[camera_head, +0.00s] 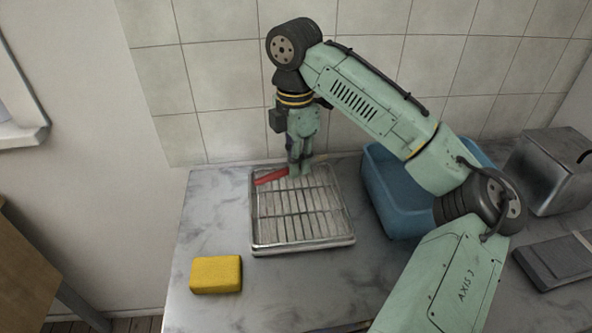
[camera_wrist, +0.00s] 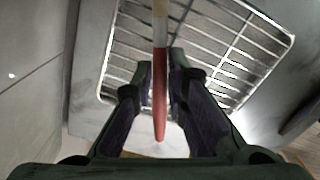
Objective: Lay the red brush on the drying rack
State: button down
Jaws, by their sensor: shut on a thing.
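The red brush (camera_head: 271,176) is held in my gripper (camera_head: 300,172) at the far end of the drying rack (camera_head: 302,228). In the wrist view the brush (camera_wrist: 160,98) runs between the two fingers of my gripper (camera_wrist: 160,78), with a red handle end and a pale part beyond. My gripper is shut on the red handle. The wire rack (camera_wrist: 235,55) lies beneath it in the wrist view. The brush is over or at the rack's far left part; I cannot tell whether it touches the wires. The brush's far end is cut off in the wrist view.
A yellow sponge (camera_head: 216,274) lies in front and left of the rack. A blue basin (camera_head: 400,205) stands to its right, partly behind my arm. A metal box (camera_head: 553,170) and a dark grey flat item (camera_head: 556,262) are further right. The tiled wall (camera_head: 225,75) is close behind.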

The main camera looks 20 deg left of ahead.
aim_at(296, 185)
jog(key=shift+s+f, duration=0.1)
jog(key=shift+f, duration=1.6)
jog(key=shift+f, duration=0.25)
jog(key=c, duration=1.6)
grip_release()
notch_tip(296, 185, up, 12)
jog(key=shift+r, duration=0.25)
